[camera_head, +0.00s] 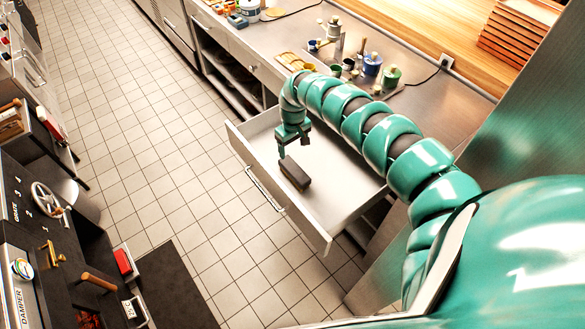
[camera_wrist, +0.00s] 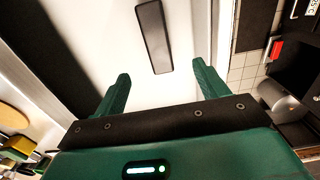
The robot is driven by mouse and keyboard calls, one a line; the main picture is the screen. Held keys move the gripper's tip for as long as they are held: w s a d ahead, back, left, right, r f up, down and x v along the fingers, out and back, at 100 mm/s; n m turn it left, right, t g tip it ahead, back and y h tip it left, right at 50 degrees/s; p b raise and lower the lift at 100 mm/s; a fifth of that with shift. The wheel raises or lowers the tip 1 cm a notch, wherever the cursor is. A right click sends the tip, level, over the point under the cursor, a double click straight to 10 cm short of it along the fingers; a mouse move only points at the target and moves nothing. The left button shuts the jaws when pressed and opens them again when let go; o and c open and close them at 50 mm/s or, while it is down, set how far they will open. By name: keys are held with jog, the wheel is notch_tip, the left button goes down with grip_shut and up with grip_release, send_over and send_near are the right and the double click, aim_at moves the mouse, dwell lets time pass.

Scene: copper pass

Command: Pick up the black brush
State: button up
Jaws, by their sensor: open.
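The black brush (camera_head: 295,174) lies in an open white drawer (camera_head: 335,200), with its dark back uppermost. My gripper (camera_head: 294,148) is above the drawer, close to the brush and apart from it. In the wrist view the brush (camera_wrist: 153,36) lies beyond and between the two green fingers of my gripper (camera_wrist: 161,85). The fingers are spread wide with nothing between them. The brush's underside is hidden in both views.
The drawer's front panel (camera_head: 283,190) and side walls rise around the brush. A steel counter (camera_head: 440,105) above holds several jars and cups. My green arm reaches across the drawer's right side. The tiled floor (camera_head: 150,130) on the left is clear.

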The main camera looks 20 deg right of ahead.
aim_at(295, 169)
notch_tip(295, 169, down, 12)
jog(key=b, duration=0.9)
jog(key=shift+r+b, duration=0.1)
jog(key=shift+b, duration=0.2)
jog(key=f+b, duration=0.5)
jog(key=shift+w+d+f, duration=0.1)
jog(key=shift+d+f, duration=0.1)
jog(key=shift+d, duration=0.1)
jog(key=shift+r, duration=0.1)
jog(key=c, duration=1.2)
